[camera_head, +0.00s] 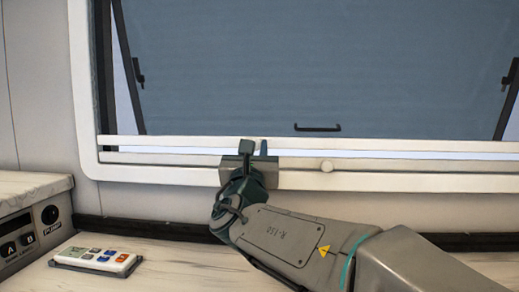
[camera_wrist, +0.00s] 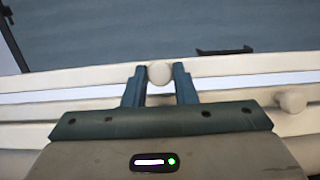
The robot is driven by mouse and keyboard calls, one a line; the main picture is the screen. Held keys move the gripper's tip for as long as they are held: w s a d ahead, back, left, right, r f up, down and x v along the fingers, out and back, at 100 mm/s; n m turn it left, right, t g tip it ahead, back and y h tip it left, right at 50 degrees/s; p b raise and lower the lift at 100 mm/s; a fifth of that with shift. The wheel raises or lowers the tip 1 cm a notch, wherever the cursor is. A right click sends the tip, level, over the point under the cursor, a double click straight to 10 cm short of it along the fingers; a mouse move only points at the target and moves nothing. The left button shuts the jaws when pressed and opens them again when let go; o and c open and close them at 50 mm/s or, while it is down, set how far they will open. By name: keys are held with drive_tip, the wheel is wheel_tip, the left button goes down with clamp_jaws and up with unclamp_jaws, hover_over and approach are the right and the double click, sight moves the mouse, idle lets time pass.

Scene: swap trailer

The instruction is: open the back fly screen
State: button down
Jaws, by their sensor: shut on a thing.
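The window's blue-grey pane (camera_head: 300,70) fills the back opening, with dark struts at both sides. Two pale horizontal bars run along the bottom of the opening: an upper bar (camera_head: 400,145) and a lower one (camera_head: 420,164). I cannot tell which one belongs to the fly screen. My gripper (camera_head: 255,148) is at the upper bar. In the wrist view its fingers are shut on a round cream knob (camera_wrist: 160,73) on that bar. A second knob (camera_head: 327,166) sits on the lower bar, to the right of my gripper; it also shows in the wrist view (camera_wrist: 291,101). The knob in my gripper is hidden in the head view.
A dark handle (camera_head: 317,127) is on the pane's lower edge. A pale window frame (camera_head: 84,90) surrounds the opening. A control panel (camera_head: 30,230) stands at the left.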

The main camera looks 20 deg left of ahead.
drive_tip(key=c, duration=1.2)
unclamp_jaws()
drive_tip(key=p+v, duration=0.2)
drive_tip(key=v, duration=1.2)
drive_tip(key=shift+a, duration=0.1)
